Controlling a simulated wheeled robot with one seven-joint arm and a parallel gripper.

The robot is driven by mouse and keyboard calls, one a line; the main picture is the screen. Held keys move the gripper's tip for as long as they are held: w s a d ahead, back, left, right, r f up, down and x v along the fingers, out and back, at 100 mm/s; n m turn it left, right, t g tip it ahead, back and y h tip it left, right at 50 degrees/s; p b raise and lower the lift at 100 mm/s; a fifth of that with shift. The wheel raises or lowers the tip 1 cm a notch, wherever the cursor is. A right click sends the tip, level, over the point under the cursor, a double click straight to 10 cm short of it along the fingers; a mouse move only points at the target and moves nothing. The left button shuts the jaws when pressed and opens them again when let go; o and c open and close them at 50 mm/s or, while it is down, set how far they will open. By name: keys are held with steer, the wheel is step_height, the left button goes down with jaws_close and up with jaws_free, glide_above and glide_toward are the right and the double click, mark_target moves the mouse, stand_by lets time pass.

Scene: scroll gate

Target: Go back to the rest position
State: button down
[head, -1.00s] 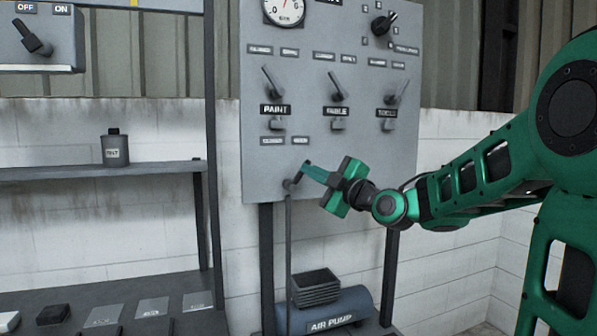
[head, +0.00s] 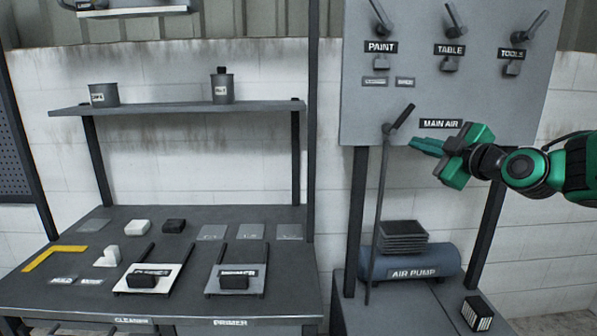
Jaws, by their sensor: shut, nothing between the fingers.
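My green gripper (head: 428,146) is at the right in the head view, pointing left, in front of the lower edge of the grey control panel (head: 415,105). Its fingers are shut with nothing between them. The dark MAIN AIR lever (head: 400,117) stands just left of the fingertips, tilted up to the right, with a visible gap in the picture. The MAIN AIR label (head: 440,124) shows above the gripper.
The PAINT (head: 382,20), TABLE (head: 454,21) and TOOLS (head: 536,36) levers are higher on the panel. A blue air pump (head: 415,262) sits below. A dark workbench (head: 190,300) with pads and blocks and a shelf (head: 160,107) with two cans are at the left.

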steer(key=s+d+f+m+g+h, duration=0.25)
steer(key=s+f+m+g, duration=0.25)
steer(key=s+f, duration=0.4)
steer(key=s+d+f+m+g+h, duration=0.2)
steer(key=s+d+f+m+g, duration=0.25)
steer(key=s+f, duration=0.4)
steer(key=s+f+m+g, duration=0.3)
steer(key=s+f+m, duration=0.1)
steer(key=s, duration=0.6)
steer(key=s+d+f+m+g, duration=0.1)
steer(key=s+f+m+g, duration=0.3)
steer(key=s, duration=0.6)
steer(key=shift+s+d+f+m, duration=0.2)
steer(key=shift+s+d+m, duration=0.05)
steer(key=shift+m, duration=1)
